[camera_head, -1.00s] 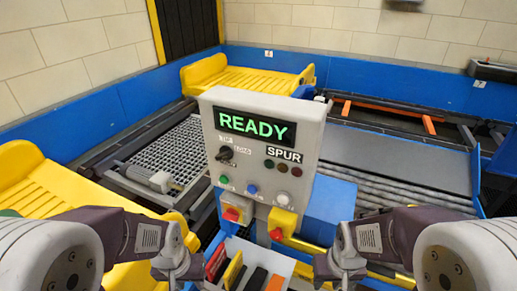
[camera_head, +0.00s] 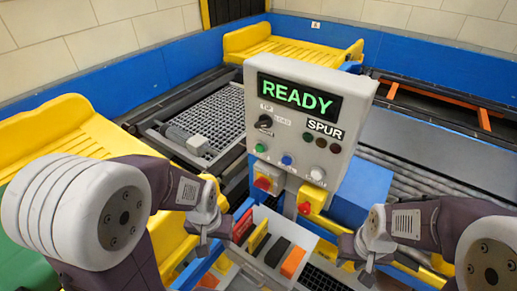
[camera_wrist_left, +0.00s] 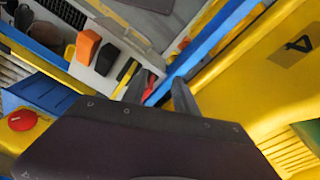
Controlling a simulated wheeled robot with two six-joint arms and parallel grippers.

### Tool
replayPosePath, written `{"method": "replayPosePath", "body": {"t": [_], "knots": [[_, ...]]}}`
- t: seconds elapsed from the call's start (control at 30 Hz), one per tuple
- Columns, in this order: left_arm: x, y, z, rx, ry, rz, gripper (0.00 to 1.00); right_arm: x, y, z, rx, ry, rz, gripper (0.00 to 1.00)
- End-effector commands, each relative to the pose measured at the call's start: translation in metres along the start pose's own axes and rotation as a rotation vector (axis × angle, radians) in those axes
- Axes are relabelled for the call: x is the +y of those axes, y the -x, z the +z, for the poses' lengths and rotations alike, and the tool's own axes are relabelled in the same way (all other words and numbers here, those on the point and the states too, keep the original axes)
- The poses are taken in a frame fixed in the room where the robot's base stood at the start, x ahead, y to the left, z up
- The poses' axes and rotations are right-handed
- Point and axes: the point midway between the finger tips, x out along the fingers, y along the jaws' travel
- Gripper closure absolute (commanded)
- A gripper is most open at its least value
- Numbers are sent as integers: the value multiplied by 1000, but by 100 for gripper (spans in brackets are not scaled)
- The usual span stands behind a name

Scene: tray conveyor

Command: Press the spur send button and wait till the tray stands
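The grey control panel (camera_head: 310,110) stands upright in the middle of the head view. Its screen (camera_head: 298,97) reads READY in green. A SPUR label (camera_head: 325,130) sits above a row of dark lamps. Below are a green button (camera_head: 260,147), a blue button (camera_head: 287,160) and a white button (camera_head: 317,174); their small captions are unreadable. Yellow trays stand at the back (camera_head: 285,45) and left (camera_head: 60,140). My left gripper (camera_head: 207,243) is below and left of the panel; its fingers (camera_wrist_left: 158,92) are apart and empty. My right gripper (camera_head: 355,258) is low right, its opening unclear.
A white bin (camera_head: 268,212) with coloured pieces sits between my grippers. A blue box (camera_head: 362,190) stands right of the panel; blue walls edge the conveyor.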

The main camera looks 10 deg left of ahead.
Motion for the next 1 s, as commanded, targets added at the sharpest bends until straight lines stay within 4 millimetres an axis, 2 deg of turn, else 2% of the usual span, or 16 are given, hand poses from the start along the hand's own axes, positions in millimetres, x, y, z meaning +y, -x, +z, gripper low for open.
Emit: {"method": "replayPosePath", "body": {"t": [0.03,0.1,1.0], "knots": [[0,0,0,0,0,0,80,0,0,0,0,0,0,65],[0,0,0,0,0,0,100,0,0,0,0,0,0,65],[0,0,0,0,0,0,100,0,0,0,0,0,0,65]]}}
